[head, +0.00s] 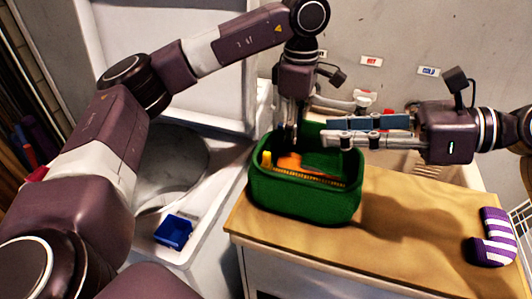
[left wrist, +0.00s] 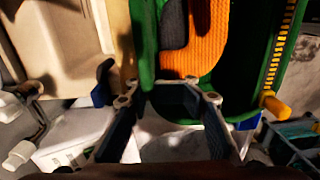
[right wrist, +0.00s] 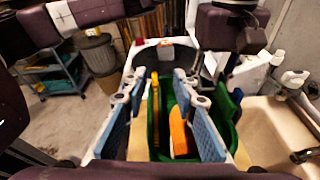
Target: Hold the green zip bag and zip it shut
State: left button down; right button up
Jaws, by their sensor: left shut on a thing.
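The green zip bag (head: 305,204) stands upright on the wooden top with its mouth open. An orange ribbed item and a grey one lie inside, seen in the left wrist view. Yellow zip teeth (left wrist: 282,40) run along one rim, with the yellow zip pull (left wrist: 275,107) at the end by my left gripper; the pull also shows in the head view (head: 267,160). My left gripper (head: 287,145) points down and is shut on the bag's left end; its grip is partly hidden. My right gripper (right wrist: 160,78) is open and empty, reaching sideways over the bag's right side.
A purple-and-white striped sock (head: 495,237) lies at the right of the wooden top (head: 400,215). A blue tray (head: 173,232) is lower left of the bag. A sink (right wrist: 275,130) is behind.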

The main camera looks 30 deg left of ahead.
aim_at(266, 154)
jog(key=shift+n+h, duration=0.8)
jog(key=f, duration=0.1)
jog(key=s+a+f, duration=0.1)
jog(key=s+f, duration=0.1)
jog(key=shift+a+f, duration=0.15)
jog(key=shift+a, duration=0.15)
jog(key=x, duration=1.1)
grip_shut()
